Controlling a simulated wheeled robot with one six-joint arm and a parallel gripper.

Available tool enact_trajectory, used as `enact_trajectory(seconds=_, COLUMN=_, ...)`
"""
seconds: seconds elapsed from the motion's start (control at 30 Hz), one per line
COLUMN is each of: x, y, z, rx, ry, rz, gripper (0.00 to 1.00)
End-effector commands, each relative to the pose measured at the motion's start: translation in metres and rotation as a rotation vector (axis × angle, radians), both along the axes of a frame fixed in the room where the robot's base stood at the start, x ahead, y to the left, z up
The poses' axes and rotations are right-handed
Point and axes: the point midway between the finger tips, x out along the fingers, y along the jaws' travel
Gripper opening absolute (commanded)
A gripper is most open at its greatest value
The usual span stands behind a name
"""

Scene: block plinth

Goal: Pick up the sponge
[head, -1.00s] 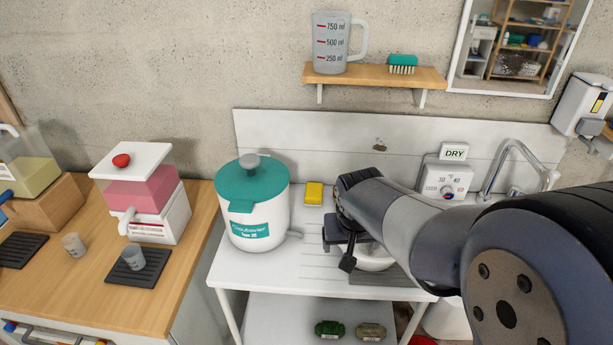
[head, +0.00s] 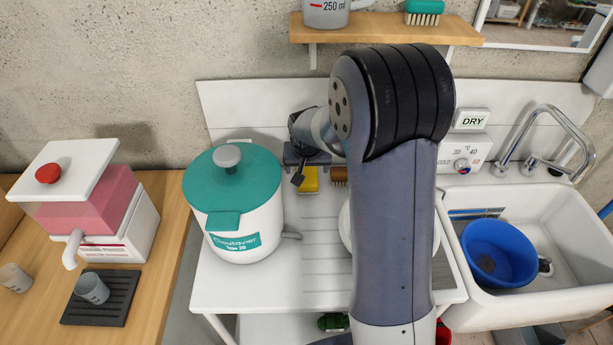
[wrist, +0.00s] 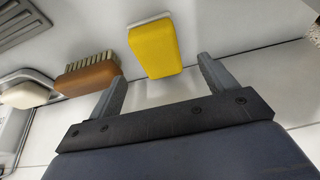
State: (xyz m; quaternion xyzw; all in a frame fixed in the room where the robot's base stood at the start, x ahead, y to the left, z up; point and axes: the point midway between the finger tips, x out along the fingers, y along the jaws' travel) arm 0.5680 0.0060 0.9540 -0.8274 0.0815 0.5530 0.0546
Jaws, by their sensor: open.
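The yellow sponge (head: 308,181) with a pale underside lies on the white counter, just right of the teal-lidded white drum.
A brown-handled brush (wrist: 88,74) lies left of the sponge in the wrist view, with a white soap-like bar (wrist: 25,94) beyond. The teal-lidded drum (head: 233,212) stands close by. A sink with a blue bucket (head: 498,253) is at right. A shelf (head: 384,32) hangs above.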

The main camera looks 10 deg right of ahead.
Motion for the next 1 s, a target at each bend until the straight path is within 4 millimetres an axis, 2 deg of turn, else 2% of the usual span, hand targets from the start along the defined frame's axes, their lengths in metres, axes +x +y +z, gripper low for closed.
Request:
enact_trajectory(seconds=0.33, x=0.009, y=-0.003, z=-0.021, rx=0.0, ry=0.003, rz=0.0, gripper=0.8)
enact_trajectory(seconds=0.63, x=0.024, y=-0.006, z=-0.052, rx=0.0, ry=0.003, rz=0.0, gripper=0.8)
enact_trajectory(seconds=1.0, x=0.027, y=-0.007, z=-0.059, rx=0.0, ry=0.0, rz=0.0, gripper=0.8)
